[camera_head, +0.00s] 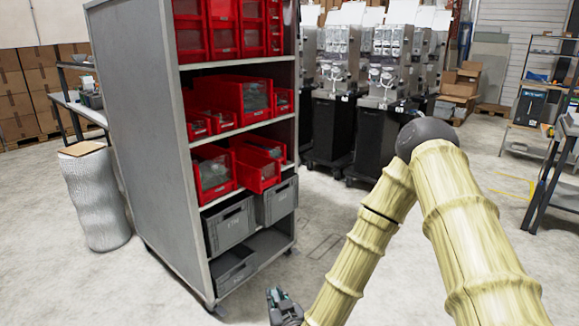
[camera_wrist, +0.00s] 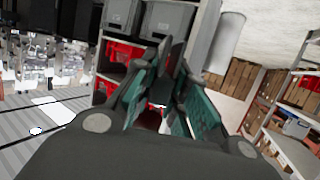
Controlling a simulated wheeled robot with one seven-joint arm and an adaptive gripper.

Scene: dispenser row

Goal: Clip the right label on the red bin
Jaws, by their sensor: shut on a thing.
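Several red bins stand on the shelves of a grey rack in the head view; one red bin (camera_head: 258,170) juts out from the lower red row. Which bin the task means, I cannot tell. My gripper (camera_head: 275,295) is low at the bottom of the head view, in front of the rack and well below the red bins. In the wrist view, its green-padded fingers (camera_wrist: 173,60) are close together. A small pale edge of the label (camera_wrist: 158,104) shows between them; the rest is hidden. Red bins (camera_wrist: 122,52) also show behind the fingers.
The grey rack (camera_head: 150,120) has upright side panels and shelf edges. Grey bins (camera_head: 229,224) fill its lower shelves. Black-based dispensers (camera_head: 355,130) stand behind it to the right. The floor (camera_head: 330,215) right of the rack is clear.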

